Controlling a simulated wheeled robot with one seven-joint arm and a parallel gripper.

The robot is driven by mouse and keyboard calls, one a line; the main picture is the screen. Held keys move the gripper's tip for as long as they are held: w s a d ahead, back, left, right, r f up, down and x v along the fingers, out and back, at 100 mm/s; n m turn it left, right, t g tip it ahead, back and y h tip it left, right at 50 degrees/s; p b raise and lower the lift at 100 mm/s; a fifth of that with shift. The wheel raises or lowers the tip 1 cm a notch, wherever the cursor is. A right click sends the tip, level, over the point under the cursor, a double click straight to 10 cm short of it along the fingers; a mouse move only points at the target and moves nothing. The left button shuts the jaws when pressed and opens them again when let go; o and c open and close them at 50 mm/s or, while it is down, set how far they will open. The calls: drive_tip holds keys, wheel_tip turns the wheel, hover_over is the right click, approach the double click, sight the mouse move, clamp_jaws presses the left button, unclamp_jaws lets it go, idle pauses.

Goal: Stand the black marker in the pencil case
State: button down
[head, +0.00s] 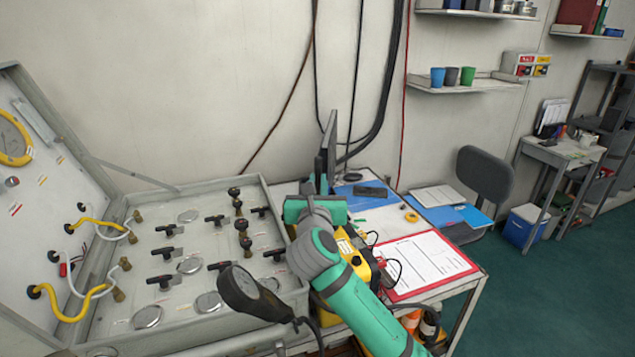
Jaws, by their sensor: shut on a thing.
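My gripper (315,208) is above the near left part of the workbench, beside the dark monitor. It is seen from behind. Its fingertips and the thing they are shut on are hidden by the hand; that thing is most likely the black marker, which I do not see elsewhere. I cannot make out the pencil case in this view; my arm and the monitor cover part of the bench.
The open air panel (200,240) with valves and hoses fills the left. A thin monitor (328,150) stands behind my gripper. The bench holds a yellow device (357,263), a red-edged sheet (428,262), a tape roll (411,216) and a dark tablet (370,191).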

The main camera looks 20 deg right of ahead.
drive_tip(key=shift+f, duration=0.8)
drive_tip(key=shift+w, duration=0.1)
drive_tip(key=shift+f, duration=0.15)
drive_tip(key=shift+a+f, duration=0.1)
drive_tip(key=shift+a, duration=0.15)
drive_tip(key=shift+s+d, duration=0.2)
drive_tip(key=shift+d, duration=0.2)
drive_tip(key=shift+a+f, duration=0.2)
drive_tip(key=shift+a, duration=0.05)
drive_tip(key=shift+w+a+f, duration=0.15)
drive_tip(key=shift+w+f, duration=0.15)
drive_tip(key=shift+f, duration=0.25)
idle(0.3)
